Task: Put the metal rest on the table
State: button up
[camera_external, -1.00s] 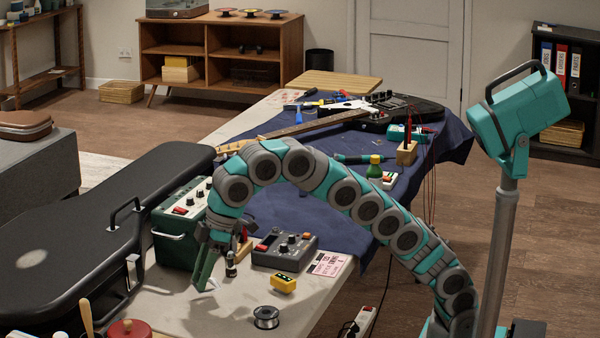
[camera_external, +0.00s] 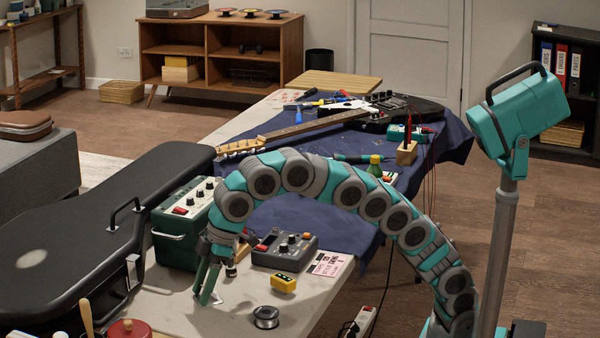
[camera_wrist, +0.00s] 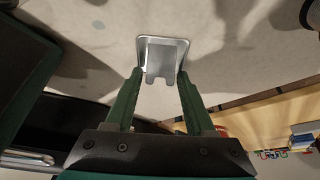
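The metal rest (camera_wrist: 163,57) is a small silver bracket with a flat plate and a notched part. In the wrist view it lies just beyond and between my fingertips, against the pale table top (camera_wrist: 90,35). My gripper (camera_wrist: 160,76) has its two green fingers apart on either side of it, with narrow gaps showing. In the external view my gripper (camera_external: 206,298) points down with its tips at table height, and a small light part of the rest (camera_external: 218,298) shows beside them. Most of the rest is hidden there; its exact contact with the table is unclear.
A solder spool (camera_external: 266,317) and a yellow pedal (camera_external: 284,284) stand to the right. A green amplifier (camera_external: 176,246) and black guitar case (camera_external: 90,235) are to the left. A grey device (camera_external: 284,252) sits behind. Bare table (camera_external: 185,312) shows around the gripper.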

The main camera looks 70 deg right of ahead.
aim_at(218, 296)
jog(key=shift+o, duration=0.7)
jog(key=shift+r, duration=0.25)
jog(key=p+v, duration=0.1)
jog(key=v, duration=1)
jog(key=shift+s+r, duration=0.15)
jog(key=shift+r, duration=0.2)
jog(key=shift+d, duration=0.2)
